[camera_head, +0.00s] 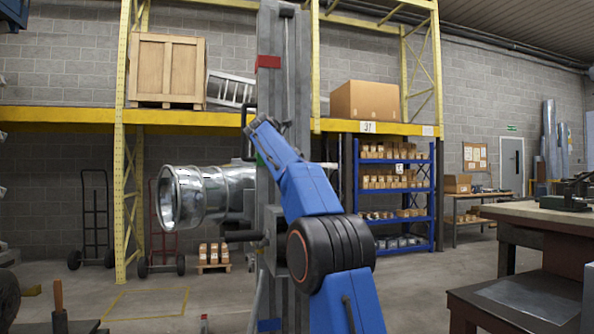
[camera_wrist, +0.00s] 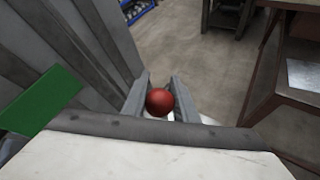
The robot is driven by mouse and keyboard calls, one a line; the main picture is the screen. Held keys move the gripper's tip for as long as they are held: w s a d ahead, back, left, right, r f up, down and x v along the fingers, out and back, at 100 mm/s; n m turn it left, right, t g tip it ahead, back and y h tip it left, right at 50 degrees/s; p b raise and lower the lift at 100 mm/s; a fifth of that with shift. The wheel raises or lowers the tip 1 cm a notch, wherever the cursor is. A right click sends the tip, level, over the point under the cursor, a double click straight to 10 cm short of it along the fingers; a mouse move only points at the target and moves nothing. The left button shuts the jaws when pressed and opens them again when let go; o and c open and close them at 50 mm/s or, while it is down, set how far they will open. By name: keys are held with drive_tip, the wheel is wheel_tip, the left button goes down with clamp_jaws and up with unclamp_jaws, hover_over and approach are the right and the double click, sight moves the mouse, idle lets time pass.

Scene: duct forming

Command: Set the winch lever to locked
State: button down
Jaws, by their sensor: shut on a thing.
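The winch lever's round red knob (camera_wrist: 160,102) sits between the two grey fingers of my gripper (camera_wrist: 161,90) in the wrist view. My gripper is shut on it. The lever's shaft is mostly hidden below the knob. A green plate (camera_wrist: 40,99) is to the left of the fingers, on the grey mast. In the head view the tall grey mast (camera_head: 297,60) carries a red plate (camera_head: 268,61) high up. My blue arm reaches up in front of the mast and hides the knob there. The winch (camera_head: 272,238) with a dark crank handle (camera_head: 243,236) is lower on the mast.
A shiny metal duct (camera_head: 205,195) juts out left of the mast. Yellow racking (camera_head: 180,119) with a wooden crate (camera_head: 166,69) and a cardboard box (camera_head: 367,99) stands behind. A workbench (camera_head: 545,215) is at right. Floor between mast and bench looks clear.

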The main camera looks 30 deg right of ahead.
drive_tip(key=shift+s+d+f, duration=0.15)
drive_tip(key=shift+d+f, duration=0.2)
drive_tip(key=shift+d, duration=0.2)
drive_tip(key=shift+f, duration=0.1)
drive_tip(key=c, duration=1.4)
unclamp_jaws()
drive_tip(key=shift+d, duration=0.1)
drive_tip(key=v, duration=1.7)
drive_tip(key=shift+a, duration=0.25)
drive_tip(key=shift+s, duration=0.1)
